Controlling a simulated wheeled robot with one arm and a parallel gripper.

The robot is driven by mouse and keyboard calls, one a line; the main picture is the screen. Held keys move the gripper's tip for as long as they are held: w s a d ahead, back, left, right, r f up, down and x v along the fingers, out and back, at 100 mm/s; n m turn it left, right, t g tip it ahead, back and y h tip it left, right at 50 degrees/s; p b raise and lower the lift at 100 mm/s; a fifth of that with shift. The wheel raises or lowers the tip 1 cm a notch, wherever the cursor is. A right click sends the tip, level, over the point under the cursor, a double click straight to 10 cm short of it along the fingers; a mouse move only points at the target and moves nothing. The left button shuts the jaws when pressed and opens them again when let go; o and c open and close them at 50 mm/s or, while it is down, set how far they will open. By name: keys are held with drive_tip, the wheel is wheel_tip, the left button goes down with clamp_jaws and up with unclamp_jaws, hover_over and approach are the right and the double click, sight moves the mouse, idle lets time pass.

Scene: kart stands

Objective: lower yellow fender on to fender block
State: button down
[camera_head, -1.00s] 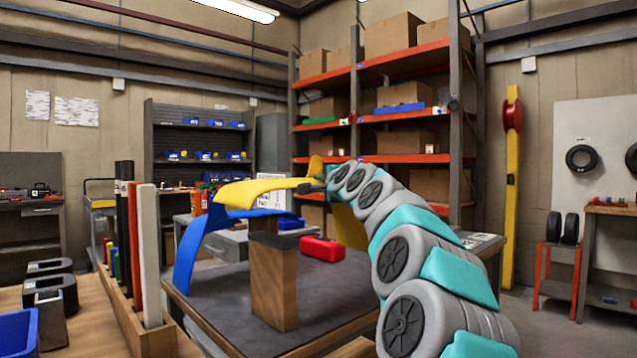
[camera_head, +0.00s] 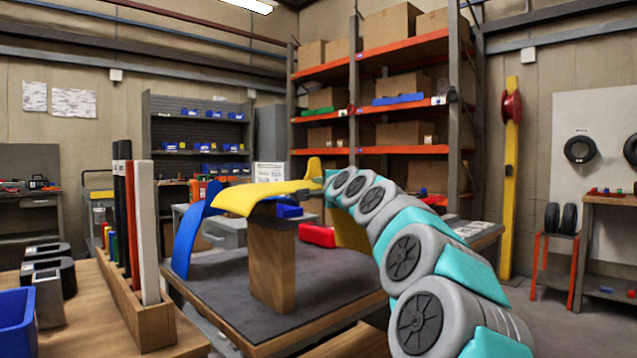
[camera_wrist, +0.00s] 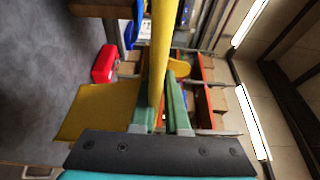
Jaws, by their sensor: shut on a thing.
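The yellow fender (camera_head: 262,196) is a long curved piece, held roughly level over the wooden fender block (camera_head: 272,268). The block stands upright on the dark-topped table, with a dark pad on top. The fender's underside is very close to the pad; I cannot tell whether they touch. My gripper (camera_head: 322,182) is shut on the fender's right part, to the right of the block. In the wrist view, the green fingers (camera_wrist: 161,108) pinch the yellow fender (camera_wrist: 160,50). A yellow flap hangs below the grip in the head view.
A blue fender (camera_head: 188,242) stands on the table left of the block. A red box (camera_head: 317,235) lies behind the block; it also shows in the wrist view (camera_wrist: 105,64). A wooden rack with upright bars (camera_head: 148,240) stands at the front left. The grey tabletop (camera_head: 335,280) is clear right of the block.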

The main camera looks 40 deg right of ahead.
wheel_tip(320, 180, down, 6)
drive_tip(key=b, duration=0.3)
idle(0.6)
drive_tip(key=shift+f, duration=0.15)
idle(0.3)
drive_tip(key=c, duration=0.9)
unclamp_jaws()
drive_tip(key=shift+o, duration=0.3)
drive_tip(key=shift+f, duration=0.2)
drive_tip(key=shift+s, duration=0.25)
drive_tip(key=shift+s+d, duration=0.1)
drive_tip(key=shift+s, duration=0.25)
drive_tip(key=shift+s, duration=0.7)
